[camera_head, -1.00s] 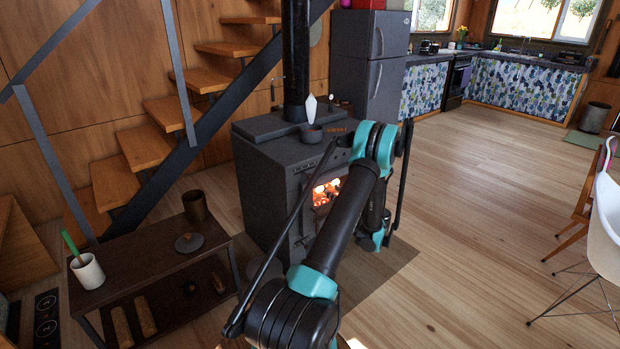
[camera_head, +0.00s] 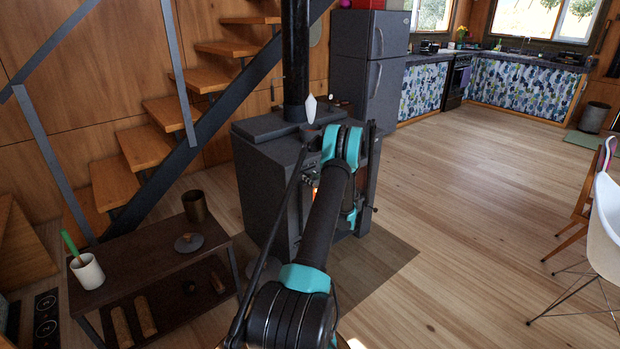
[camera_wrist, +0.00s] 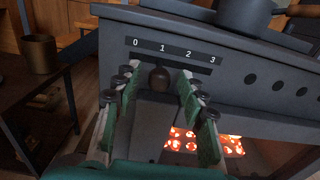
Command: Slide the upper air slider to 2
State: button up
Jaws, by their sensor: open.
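The upper air slider is a dark round knob (camera_wrist: 159,78) on the stove's front, seen in the wrist view. It sits under a scale plate (camera_wrist: 172,52) marked 0 to 3, just below the 1. My gripper (camera_wrist: 163,88) is open, with its green-backed fingers on either side of the knob. Whether a finger touches the knob cannot be told. In the head view the black stove (camera_head: 265,185) stands behind my arm, which hides the knob, the scale and my fingertips.
Fire glows behind the stove's window (camera_wrist: 205,143). A dark pot (camera_wrist: 245,14) stands on the stove top. A row of round holes (camera_wrist: 278,84) lies right of the scale. A low brown table (camera_head: 150,262) stands left of the stove; open floor lies to the right.

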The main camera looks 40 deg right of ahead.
jog(key=shift+w, duration=0.75)
jog(key=shift+c, duration=0.5)
grip_shut()
